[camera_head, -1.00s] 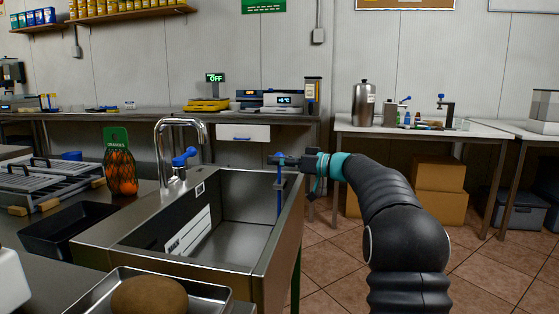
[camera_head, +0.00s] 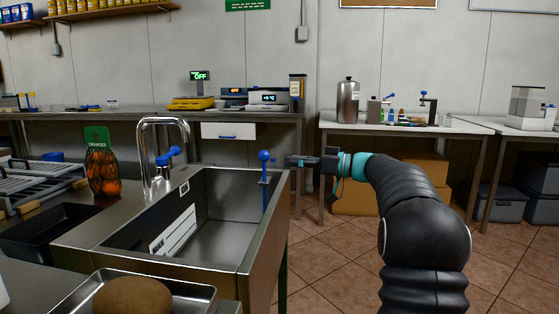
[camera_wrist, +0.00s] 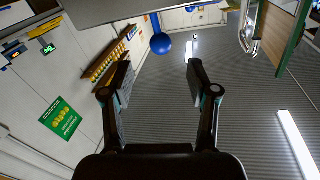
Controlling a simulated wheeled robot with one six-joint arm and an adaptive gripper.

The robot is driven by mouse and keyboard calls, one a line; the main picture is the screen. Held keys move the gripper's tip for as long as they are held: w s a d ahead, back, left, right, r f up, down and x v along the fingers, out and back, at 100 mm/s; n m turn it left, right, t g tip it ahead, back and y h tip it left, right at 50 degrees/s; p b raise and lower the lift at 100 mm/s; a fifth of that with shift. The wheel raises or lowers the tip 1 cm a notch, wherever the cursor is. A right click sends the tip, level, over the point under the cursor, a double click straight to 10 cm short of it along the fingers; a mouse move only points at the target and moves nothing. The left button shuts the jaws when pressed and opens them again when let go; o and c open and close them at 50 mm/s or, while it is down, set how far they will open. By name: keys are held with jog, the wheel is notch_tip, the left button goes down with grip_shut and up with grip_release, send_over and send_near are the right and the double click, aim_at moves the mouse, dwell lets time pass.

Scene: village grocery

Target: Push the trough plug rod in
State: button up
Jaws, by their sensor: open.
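The trough plug rod (camera_head: 265,196) is a blue upright rod with a round blue knob (camera_head: 264,155) on top. It stands at the right inner wall of the steel trough (camera_head: 279,205), and the knob is above the rim. My gripper (camera_head: 290,161) is just right of the knob at about its height, pointing left, with a small gap showing. In the wrist view my gripper (camera_wrist: 160,76) is open and empty. The blue knob (camera_wrist: 161,43) shows ahead of the gap between the fingers. The rod's lower end and the drain are not clearly visible.
A curved tap (camera_head: 163,130) with a blue lever stands behind the trough. A net of oranges (camera_head: 102,170) is on the left counter, and a metal tray (camera_head: 198,297) with a brown round item is in front. Floor is free to the right of the trough.

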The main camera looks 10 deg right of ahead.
jog(key=shift+v, duration=1.1)
dwell(1.1)
